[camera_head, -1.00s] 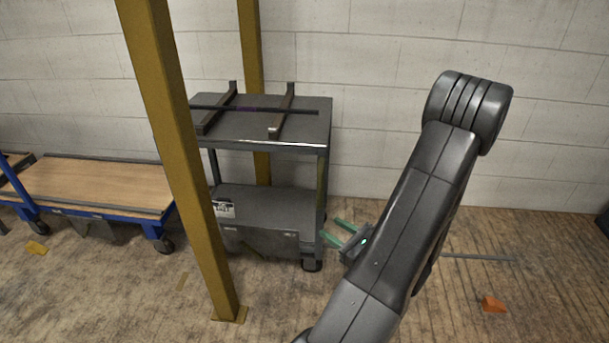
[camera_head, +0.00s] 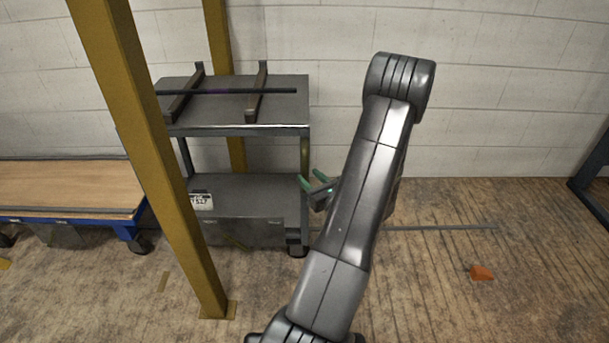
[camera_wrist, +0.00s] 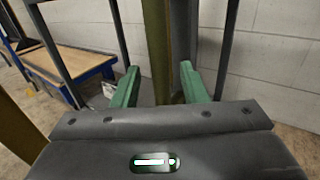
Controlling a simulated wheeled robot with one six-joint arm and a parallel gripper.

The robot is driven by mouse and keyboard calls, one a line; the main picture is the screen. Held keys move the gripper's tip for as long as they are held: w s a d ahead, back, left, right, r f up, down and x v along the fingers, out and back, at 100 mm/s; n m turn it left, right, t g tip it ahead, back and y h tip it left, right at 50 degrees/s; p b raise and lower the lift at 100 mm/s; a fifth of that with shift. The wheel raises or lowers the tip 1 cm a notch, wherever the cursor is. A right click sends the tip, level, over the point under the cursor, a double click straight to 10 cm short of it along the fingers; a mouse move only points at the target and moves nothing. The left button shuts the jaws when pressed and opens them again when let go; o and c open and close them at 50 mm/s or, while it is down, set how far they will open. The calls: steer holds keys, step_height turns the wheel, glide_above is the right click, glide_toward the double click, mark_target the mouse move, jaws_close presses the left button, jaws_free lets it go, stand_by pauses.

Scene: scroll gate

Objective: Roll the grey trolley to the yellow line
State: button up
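The grey trolley (camera_head: 246,131) has two shelves and stands near the wall, between a near and a far yellow post. A dark rod (camera_head: 226,91) lies across two bars on its top shelf. My gripper (camera_head: 312,181) is beside the trolley's right front upright (camera_head: 304,165), with green fingers apart. In the wrist view my gripper (camera_wrist: 160,84) is open and empty; the far yellow post (camera_wrist: 157,35) shows beyond the gap. A trolley upright (camera_wrist: 228,45) is right of the fingers. I cannot tell whether a finger touches the trolley. I see no clear yellow line.
The near yellow post (camera_head: 150,160) stands in front of the trolley's left side. A blue flatbed cart (camera_head: 65,190) with a wooden deck is at left. A thin rod (camera_head: 440,228) and an orange piece (camera_head: 482,272) lie on the floor at right. Front right floor is mostly clear.

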mark_target(306, 174)
steer(key=shift+x, duration=1.8)
jaws_close()
